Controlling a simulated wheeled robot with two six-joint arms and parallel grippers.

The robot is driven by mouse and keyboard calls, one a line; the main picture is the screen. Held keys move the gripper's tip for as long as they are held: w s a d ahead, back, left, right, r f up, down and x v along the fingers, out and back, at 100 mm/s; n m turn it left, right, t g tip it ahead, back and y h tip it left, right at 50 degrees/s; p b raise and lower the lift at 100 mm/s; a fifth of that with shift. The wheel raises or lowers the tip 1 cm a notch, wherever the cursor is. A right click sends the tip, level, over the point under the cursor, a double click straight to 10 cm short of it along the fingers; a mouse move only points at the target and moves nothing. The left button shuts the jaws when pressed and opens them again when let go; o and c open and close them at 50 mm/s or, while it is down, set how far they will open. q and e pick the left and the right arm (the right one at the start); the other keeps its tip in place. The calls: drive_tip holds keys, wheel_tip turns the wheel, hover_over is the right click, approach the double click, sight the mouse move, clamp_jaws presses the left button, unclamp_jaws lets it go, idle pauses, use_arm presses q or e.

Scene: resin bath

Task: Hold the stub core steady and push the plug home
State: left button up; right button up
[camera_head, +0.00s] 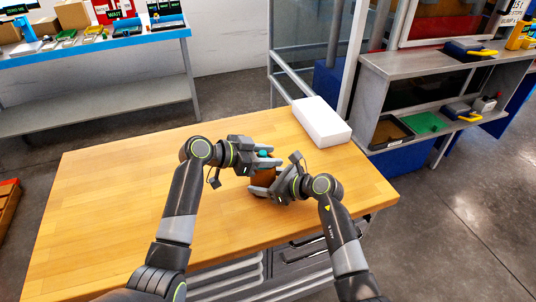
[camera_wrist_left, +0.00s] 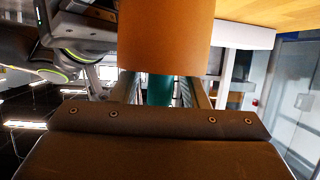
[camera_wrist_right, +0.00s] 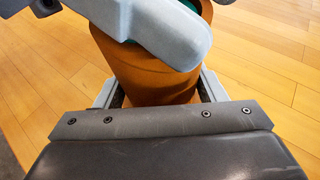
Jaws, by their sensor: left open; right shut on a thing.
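The stub core (camera_head: 263,178) is an orange-brown cylinder standing on the wooden table, partly hidden by both grippers. The teal plug (camera_head: 264,153) is at its upper end. My right gripper (camera_head: 264,187) is shut on the core from the right; the core shows between its fingers in the right wrist view (camera_wrist_right: 155,80). My left gripper (camera_head: 270,160) is open at the top of the core. In the left wrist view the plug (camera_wrist_left: 160,91) is between its fingers, against the core's end (camera_wrist_left: 165,40). How deep the plug sits is hidden.
A white block (camera_head: 322,120) lies at the table's back right corner. The left part of the tabletop (camera_head: 110,210) is clear. A grey shelf unit (camera_head: 430,65) with trays stands beyond the right side. A blue-edged bench (camera_head: 100,45) stands at the back left.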

use_arm(q)
drive_tip(key=shift+r, duration=0.25)
drive_tip(key=v, duration=1.2)
use_arm(e)
drive_tip(key=o, duration=0.9)
